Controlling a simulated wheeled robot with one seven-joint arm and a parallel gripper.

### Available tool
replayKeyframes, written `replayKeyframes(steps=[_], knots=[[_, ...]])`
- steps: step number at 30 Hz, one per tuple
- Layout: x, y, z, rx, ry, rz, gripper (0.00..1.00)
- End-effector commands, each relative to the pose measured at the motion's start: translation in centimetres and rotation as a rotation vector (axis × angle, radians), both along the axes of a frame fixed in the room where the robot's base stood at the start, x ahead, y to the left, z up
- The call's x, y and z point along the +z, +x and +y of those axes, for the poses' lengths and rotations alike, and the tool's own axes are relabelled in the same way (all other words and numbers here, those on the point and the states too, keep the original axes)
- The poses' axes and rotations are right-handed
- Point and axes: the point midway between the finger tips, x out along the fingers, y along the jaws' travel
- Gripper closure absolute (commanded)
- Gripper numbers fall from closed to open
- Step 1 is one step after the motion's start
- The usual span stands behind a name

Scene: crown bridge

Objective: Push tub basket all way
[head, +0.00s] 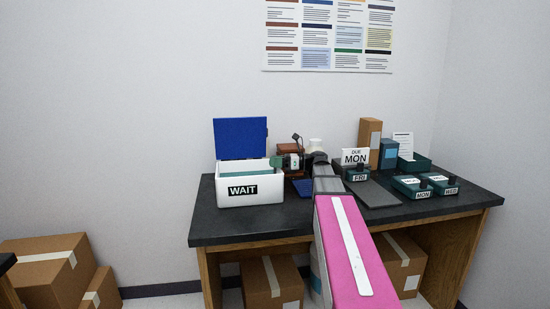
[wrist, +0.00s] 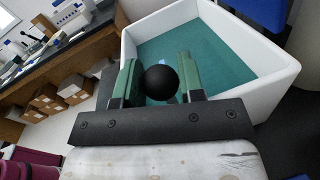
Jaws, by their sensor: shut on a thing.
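The white tub (head: 270,192) with a "WAIT" label stands on the left part of the dark bench, its blue lid (head: 240,138) up at the back. Teal surface (head: 240,173), perhaps the basket, shows inside it; it also fills the tub's inside in the wrist view (wrist: 210,50). My gripper (head: 277,162) is at the tub's right rim. In the wrist view my gripper's green fingers (wrist: 158,80) are on either side of a round black knob (wrist: 160,82) and shut on it. What the knob joins to is hidden.
Right of my arm are a "MON" card (head: 355,157), dark trays with day labels (head: 424,190) and upright boxes (head: 369,133). The bench's front left (head: 225,225) is clear. Cardboard boxes (head: 270,283) lie under the bench.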

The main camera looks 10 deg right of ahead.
Motion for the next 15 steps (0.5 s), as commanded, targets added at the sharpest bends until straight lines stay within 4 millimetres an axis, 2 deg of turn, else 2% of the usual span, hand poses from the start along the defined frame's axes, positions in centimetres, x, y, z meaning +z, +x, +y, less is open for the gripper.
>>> replayKeyframes(steps=[5,6,7,8,15], knots=[[0.05,0.0,-0.02,-0.001,0.0,-0.001,0.88],[0.06,0.01,-0.02,0.0,0.0,-0.001,0.54],[0.07,0.01,-0.02,0.0,0.0,-0.001,0.45],[0.07,0.0,-0.01,0.0,0.0,0.0,0.4],[0.08,0.0,-0.02,0.0,0.0,0.0,0.4]])
